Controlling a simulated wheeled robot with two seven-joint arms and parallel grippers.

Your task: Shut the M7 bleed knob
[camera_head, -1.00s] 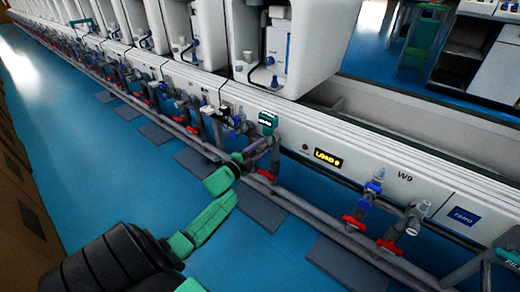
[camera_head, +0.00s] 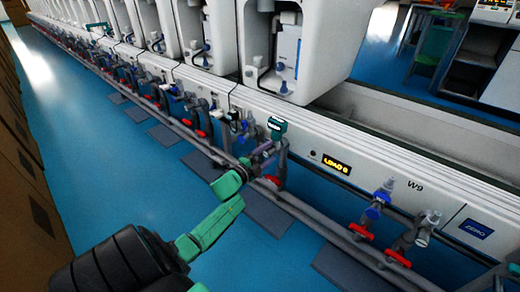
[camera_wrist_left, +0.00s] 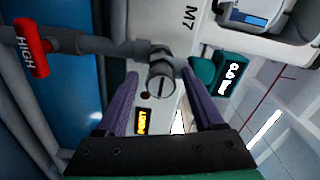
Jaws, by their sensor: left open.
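The M7 bleed knob (camera_wrist_left: 161,83) shows in the left wrist view as a grey round cap with a dark slot, on a grey pipe fitting under the printed M7 label. My left gripper (camera_wrist_left: 160,70) has its purple fingers spread open, one on each side of the knob as seen in this view. I cannot tell whether they touch it. In the head view my left gripper (camera_head: 265,153) is at the pipework just below a teal gauge (camera_head: 277,126), and the knob is hidden there. My right gripper is not in view.
A red handle marked HIGH (camera_wrist_left: 31,47) is left of the knob in the wrist view. The teal gauge (camera_wrist_left: 213,75) is close to the right finger. Red valve handles (camera_head: 361,231) and a long pipe line the white bench front. The blue floor (camera_head: 130,200) is open.

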